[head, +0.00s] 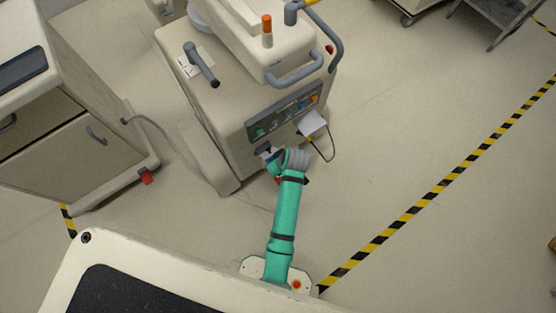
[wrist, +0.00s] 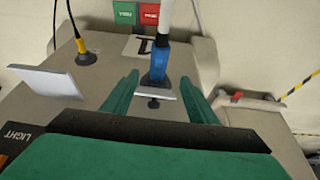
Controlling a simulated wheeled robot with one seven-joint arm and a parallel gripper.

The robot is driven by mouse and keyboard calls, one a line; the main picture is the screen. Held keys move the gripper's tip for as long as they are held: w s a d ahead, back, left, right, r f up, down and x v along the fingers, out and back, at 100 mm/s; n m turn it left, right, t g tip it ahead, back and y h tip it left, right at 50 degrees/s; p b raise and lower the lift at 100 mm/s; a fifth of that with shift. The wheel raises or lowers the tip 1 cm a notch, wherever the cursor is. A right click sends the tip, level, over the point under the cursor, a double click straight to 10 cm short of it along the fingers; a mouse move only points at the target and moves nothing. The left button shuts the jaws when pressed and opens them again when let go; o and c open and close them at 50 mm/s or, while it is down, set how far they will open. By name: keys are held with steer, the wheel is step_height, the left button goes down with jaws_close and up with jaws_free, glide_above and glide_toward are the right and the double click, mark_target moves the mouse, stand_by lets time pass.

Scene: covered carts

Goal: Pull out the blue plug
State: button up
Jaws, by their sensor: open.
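The blue plug (wrist: 154,62) shows in the wrist view on the cart's beige face, with a white cable rising from its top. A pale plate with a small dark knob lies just below it. My gripper (wrist: 158,80) is open, with one green finger on the left of the plug and one on the right. Gaps show between the plug and both fingers, so it is not gripped. In the head view my gripper (head: 268,153) is at the cart's front, below the control panel (head: 284,110). The arm and gripper hide the plug there.
A yellow connector (wrist: 86,56) with a black cable and a tilted white plate (wrist: 47,81) stand left of the plug. The plate also shows in the head view (head: 312,123). Another cart (head: 80,125) stands at left, with a cable (head: 170,140) running from it.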

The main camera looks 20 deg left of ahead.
steer(key=shift+w+a+f, duration=0.15)
steer(key=shift+w+f, duration=0.05)
steer(key=x, duration=0.8)
steer(key=shift+w+f, duration=0.25)
steer(key=shift+f, duration=0.05)
steer(key=shift+w+f, duration=0.1)
steer(key=shift+f, duration=0.45)
steer(key=shift+a+f, duration=0.2)
steer(key=shift+a, duration=0.15)
steer(key=shift+d, duration=0.1)
steer(key=c, duration=1.3)
steer(key=o, duration=0.4)
steer(key=shift+d, duration=0.1)
steer(key=c, duration=0.3)
